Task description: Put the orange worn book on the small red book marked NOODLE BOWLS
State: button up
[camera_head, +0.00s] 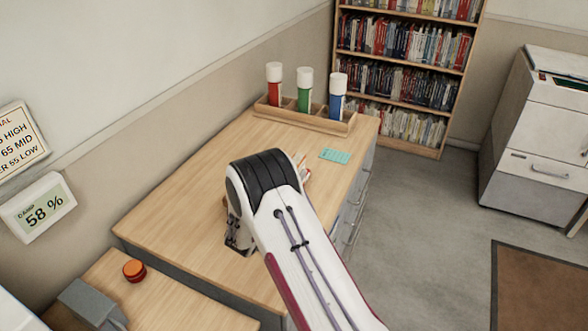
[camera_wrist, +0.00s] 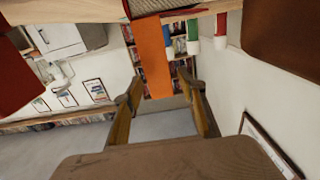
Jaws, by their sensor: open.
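In the wrist view, which looks upside down, an orange upright slab (camera_wrist: 153,55), likely the orange worn book, stands at the desk edge. It appears beyond and between my fingertips, with no clear contact. A red block (camera_wrist: 15,75) shows at the left edge; I cannot read any marking, so I cannot tell whether it is the NOODLE BOWLS book. My gripper (camera_wrist: 162,94) is open and appears empty. In the head view my gripper (camera_head: 238,240) shows only partly below my wrist, low over the desk. My arm hides much of the desk there, and neither book can be made out for certain.
The wooden desk (camera_head: 180,200) is clear left of my arm. A wooden holder (camera_head: 318,124) with red, green and blue white-capped tubes stands at its far end, near a teal card (camera_head: 335,156). A round orange-red object (camera_head: 134,271) sits on the nearer surface.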

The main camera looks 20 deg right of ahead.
jog(key=v, duration=0.7)
jog(key=shift+s+a, duration=0.2)
jog(key=shift+w+r, duration=0.1)
jog(key=shift+r, duration=0.1)
jog(key=w+a+r+n+y, duration=0.25)
jog(key=a+r+y, duration=0.25)
jog(key=r+y, duration=0.5)
jog(key=s+a+r+n+y, duration=0.3)
jog(key=s+a+r, duration=0.2)
jog(key=s+r, duration=0.4)
jog(key=s+r+n+g+y, duration=0.1)
jog(key=s+r+n+g, duration=0.2)
jog(key=s, duration=1.2)
jog(key=s+d+f+g, duration=0.1)
jog(key=s+d+g, duration=0.1)
jog(key=s, duration=0.8)
jog(key=s+d+f+g+h, duration=0.1)
jog(key=s+d+g, duration=0.1)
jog(key=s, duration=0.9)
jog(key=shift+s+d+f, duration=0.2)
jog(key=shift+d+f, duration=0.05)
jog(key=shift+d, duration=0.2)
